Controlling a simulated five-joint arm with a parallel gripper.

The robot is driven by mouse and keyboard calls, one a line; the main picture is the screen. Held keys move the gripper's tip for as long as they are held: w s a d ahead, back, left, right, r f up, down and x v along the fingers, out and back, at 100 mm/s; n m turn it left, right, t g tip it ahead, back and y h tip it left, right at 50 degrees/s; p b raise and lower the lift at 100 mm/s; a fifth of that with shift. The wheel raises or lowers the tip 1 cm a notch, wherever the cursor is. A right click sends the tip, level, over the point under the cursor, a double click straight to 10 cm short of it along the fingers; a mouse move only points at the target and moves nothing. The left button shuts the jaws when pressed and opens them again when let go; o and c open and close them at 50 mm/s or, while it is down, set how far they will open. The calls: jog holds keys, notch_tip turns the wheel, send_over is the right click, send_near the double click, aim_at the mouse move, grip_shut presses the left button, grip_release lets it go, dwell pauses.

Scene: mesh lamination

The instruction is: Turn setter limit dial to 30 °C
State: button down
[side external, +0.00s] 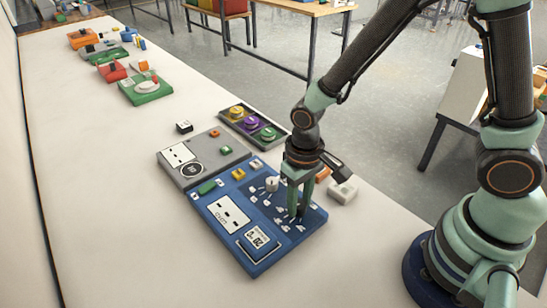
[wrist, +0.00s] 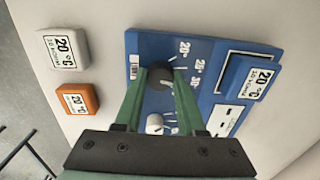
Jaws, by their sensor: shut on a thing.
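The blue panel (side external: 282,247) lies on the pale table and fills the upper middle of the wrist view (wrist: 150,48). My gripper (side external: 297,212) points down onto its right part. In the wrist view, the green fingers of my gripper (wrist: 160,78) are shut on a dark round dial (wrist: 160,75), one on each side. Printed temperature marks, 20° among them, curve beside this dial; its pointer setting cannot be read. A white dial (side external: 272,184) stands close by on the panel and shows between the fingers in the wrist view (wrist: 155,122).
A raised 20 °C display block (side external: 257,240) sits on the panel's near corner. A grey panel (side external: 215,172) and a dark tray with coloured dials (side external: 252,127) adjoin behind. White (side external: 342,191) and orange (side external: 322,173) blocks lie right of the panel. The table's left side is clear.

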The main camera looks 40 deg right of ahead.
aim_at(300, 203)
jog(key=shift+m, duration=0.7)
jog(key=c, duration=0.5)
grip_release()
jog(key=shift+r, duration=0.15)
notch_tip(300, 203, up, 12)
dwell(0.3)
